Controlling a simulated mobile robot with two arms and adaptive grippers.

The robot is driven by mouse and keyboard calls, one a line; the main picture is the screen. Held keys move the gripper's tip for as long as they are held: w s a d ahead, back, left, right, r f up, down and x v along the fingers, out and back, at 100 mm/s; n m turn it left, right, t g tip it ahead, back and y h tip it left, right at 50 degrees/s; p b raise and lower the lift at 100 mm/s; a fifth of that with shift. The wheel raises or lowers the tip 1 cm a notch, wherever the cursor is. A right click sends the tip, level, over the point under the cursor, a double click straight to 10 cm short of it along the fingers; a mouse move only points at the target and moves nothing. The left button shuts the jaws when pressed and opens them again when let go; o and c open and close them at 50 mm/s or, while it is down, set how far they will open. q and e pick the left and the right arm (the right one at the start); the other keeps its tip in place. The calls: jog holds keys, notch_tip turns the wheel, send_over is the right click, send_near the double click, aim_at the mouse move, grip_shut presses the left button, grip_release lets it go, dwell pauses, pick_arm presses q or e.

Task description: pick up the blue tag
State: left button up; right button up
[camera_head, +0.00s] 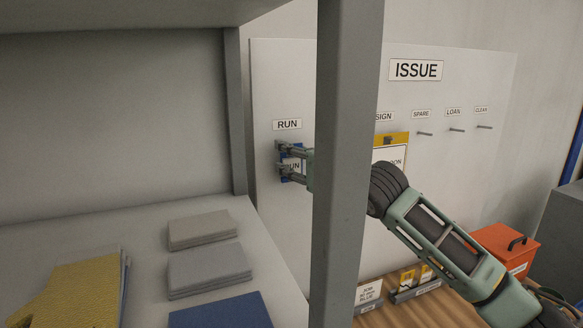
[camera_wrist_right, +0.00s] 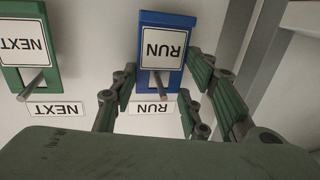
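The blue tag (camera_head: 293,166) has a white label reading RUN and hangs on a peg under the RUN sign of the pale board. In the right wrist view, the blue tag (camera_wrist_right: 163,52) shows upside down with its peg in front. My right gripper (camera_head: 287,158) is at the tag, seen partly behind a grey post. In the wrist view, the fingers of my right gripper (camera_wrist_right: 160,85) are spread to either side of the tag's peg end. I cannot tell whether they touch the tag. My left gripper is not in view.
A grey post (camera_head: 345,170) stands in front of the board (camera_head: 490,180). A green NEXT tag (camera_wrist_right: 28,50) hangs beside the blue tag. A yellow tag (camera_head: 392,142) hangs farther right. An orange box (camera_head: 507,247) stands below. Folded cloths (camera_head: 205,268) lie on the shelf.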

jog(key=shift+c, duration=0.7)
jog(key=f+b+v, duration=0.1)
jog(key=b+v, duration=0.6)
jog(key=v, duration=1.1)
jog(key=shift+r, duration=0.35)
